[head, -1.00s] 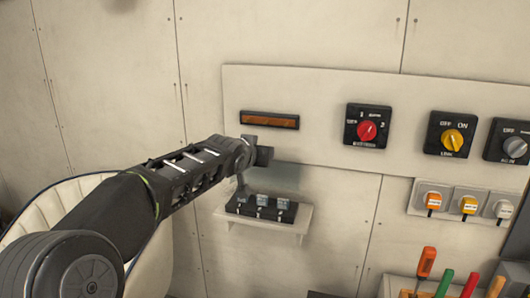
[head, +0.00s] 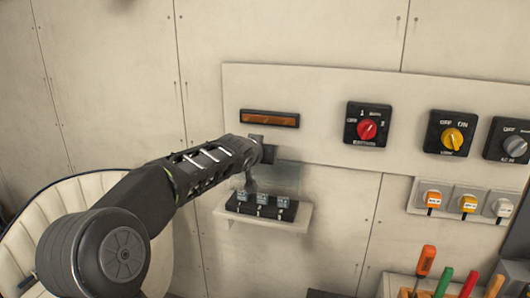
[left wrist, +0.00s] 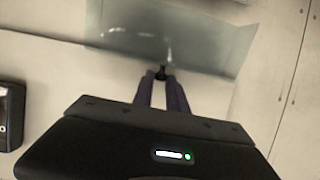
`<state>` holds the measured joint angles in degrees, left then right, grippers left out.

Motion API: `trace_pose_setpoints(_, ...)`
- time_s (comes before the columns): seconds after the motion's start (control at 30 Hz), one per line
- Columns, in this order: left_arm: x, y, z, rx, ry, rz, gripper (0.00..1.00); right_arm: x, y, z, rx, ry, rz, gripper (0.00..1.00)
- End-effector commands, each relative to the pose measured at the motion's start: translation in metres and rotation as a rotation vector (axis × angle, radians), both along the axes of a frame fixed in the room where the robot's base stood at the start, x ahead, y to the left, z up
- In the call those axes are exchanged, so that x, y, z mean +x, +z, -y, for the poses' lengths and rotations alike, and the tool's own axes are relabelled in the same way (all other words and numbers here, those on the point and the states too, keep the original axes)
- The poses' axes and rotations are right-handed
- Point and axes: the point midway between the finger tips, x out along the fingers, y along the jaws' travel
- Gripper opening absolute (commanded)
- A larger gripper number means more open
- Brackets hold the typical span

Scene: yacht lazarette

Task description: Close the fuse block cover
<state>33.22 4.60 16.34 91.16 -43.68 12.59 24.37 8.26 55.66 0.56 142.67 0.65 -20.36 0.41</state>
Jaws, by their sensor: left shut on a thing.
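The fuse block (head: 261,207) is black with a row of grey fuses and sits on a small white wall shelf. Its clear, smoky cover (head: 284,180) stands raised behind the fuses, so the block is open. My left gripper (head: 250,186) is in front of the cover's left part, above the block. In the left wrist view, the see-through cover (left wrist: 205,42) spans the top, and my left gripper's fingertips (left wrist: 163,75) are shut on a small dark tab (left wrist: 161,71) at its edge. My right gripper is not in view.
Above is a panel with an amber bar (head: 270,119), a red rotary switch (head: 367,130) and a yellow one (head: 453,140). Capped sockets (head: 468,203) and a rack of screwdrivers (head: 427,262) are at the lower right. A cream seat (head: 40,215) is at left.

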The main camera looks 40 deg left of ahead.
Motion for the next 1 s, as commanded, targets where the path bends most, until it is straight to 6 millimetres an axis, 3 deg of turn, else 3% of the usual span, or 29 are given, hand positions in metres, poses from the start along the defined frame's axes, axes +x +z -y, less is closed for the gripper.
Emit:
trace_pose_setpoints(0.13, -0.0001, 0.0000, 0.0001, 0.000, 0.000, 0.000, 0.00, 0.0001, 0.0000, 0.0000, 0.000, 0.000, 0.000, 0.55)
trace_pose_setpoints(1.0, -0.0001, -0.0001, 0.0001, 0.000, 0.000, 0.000, 0.00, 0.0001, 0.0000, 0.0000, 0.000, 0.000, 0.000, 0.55)
